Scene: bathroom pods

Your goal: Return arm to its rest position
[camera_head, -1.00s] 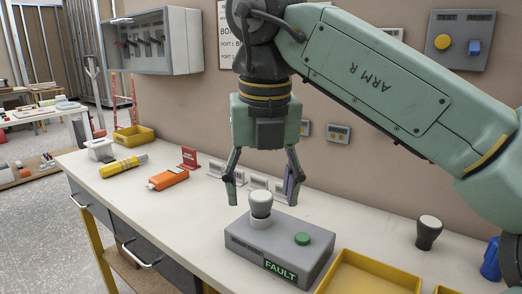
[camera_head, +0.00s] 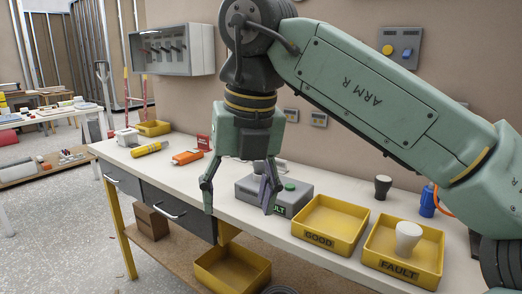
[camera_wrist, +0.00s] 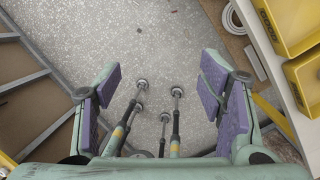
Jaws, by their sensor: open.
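My gripper (camera_head: 238,207) hangs pointing down with its two fingers spread and nothing between them. It appears in front of the bench's front edge and partly covers the grey tester box (camera_head: 248,189). The wrist view shows the open, empty purple-padded fingers (camera_wrist: 160,85) with the speckled floor (camera_wrist: 150,40) below. The tester has a green button (camera_head: 290,187) and a partly covered FAULT display; its socket is hidden behind my gripper. A pale, knob-like piece (camera_head: 408,237) stands in the yellow FAULT tray (camera_head: 398,267). The yellow GOOD tray (camera_head: 325,219) beside it is empty.
A dark piece with a pale top (camera_head: 382,187) and a blue bottle (camera_head: 428,201) stand behind the trays. An orange tool (camera_head: 187,157) and a yellow cylinder (camera_head: 149,149) lie at left. A yellow bin (camera_head: 230,273) sits below the bench.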

